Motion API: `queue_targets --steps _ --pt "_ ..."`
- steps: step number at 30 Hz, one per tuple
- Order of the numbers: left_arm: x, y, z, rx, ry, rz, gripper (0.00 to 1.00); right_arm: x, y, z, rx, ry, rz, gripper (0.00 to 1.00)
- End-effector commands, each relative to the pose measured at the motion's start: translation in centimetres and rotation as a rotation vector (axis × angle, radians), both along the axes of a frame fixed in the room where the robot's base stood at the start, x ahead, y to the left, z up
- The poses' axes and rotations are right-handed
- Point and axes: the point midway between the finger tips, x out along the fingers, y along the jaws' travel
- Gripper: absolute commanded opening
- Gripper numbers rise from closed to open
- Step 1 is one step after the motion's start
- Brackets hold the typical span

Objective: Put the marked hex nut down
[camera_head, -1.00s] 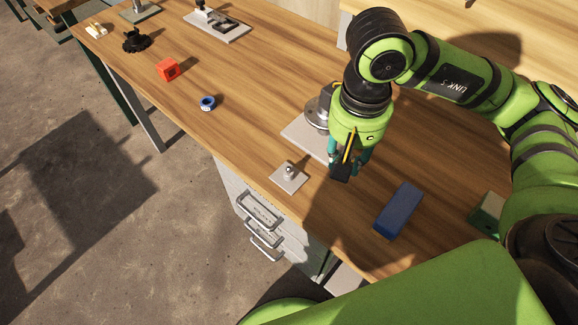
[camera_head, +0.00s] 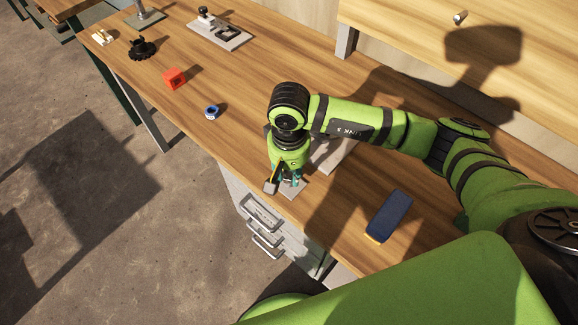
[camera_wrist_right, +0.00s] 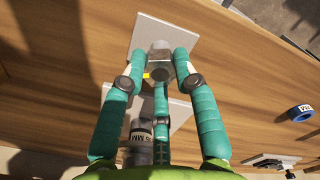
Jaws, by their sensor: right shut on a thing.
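My right gripper (camera_head: 291,182) points down over a small pale plate (camera_head: 297,190) near the bench's front edge. In the right wrist view its teal fingers (camera_wrist_right: 158,75) close around a grey metal piece (camera_wrist_right: 160,70), which looks like the hex nut. A small yellow patch shows beside it at the left finger; I cannot tell whether that is the mark. The small plate (camera_wrist_right: 147,30) lies beyond the fingertips. The fingers hide most of the nut and the plate's middle, so I cannot tell whether the nut touches the plate. My left gripper is not in view.
A larger plate with a metal fixture (camera_head: 335,150) stands close behind the gripper. A blue block (camera_head: 389,215) lies to the right.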

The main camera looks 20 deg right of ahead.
Motion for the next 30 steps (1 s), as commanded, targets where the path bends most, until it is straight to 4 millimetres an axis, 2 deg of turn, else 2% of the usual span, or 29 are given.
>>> queue_targets --steps 12,13,14,15,23,27,30 --pt "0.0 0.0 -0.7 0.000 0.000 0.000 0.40 0.0 0.0 -0.6 0.001 -0.002 0.000 0.00" --pt "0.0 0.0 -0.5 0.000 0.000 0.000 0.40 0.0 0.0 -0.5 0.001 -0.002 0.000 0.38" --pt "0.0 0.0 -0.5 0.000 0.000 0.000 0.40 0.0 0.0 -0.4 0.001 -0.001 0.000 0.50" --pt "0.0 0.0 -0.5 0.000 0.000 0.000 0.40 0.0 0.0 -0.4 0.001 -0.001 0.000 0.54" --pt "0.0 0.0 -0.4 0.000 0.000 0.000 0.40 0.0 0.0 -0.4 0.001 -0.001 0.000 0.54" --pt "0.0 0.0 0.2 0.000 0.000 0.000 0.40 0.0 0.0 0.1 0.001 -0.001 0.000 0.54" --pt "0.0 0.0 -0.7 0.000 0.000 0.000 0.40 0.2 0.1 1.0 0.003 -0.008 0.001 0.54"
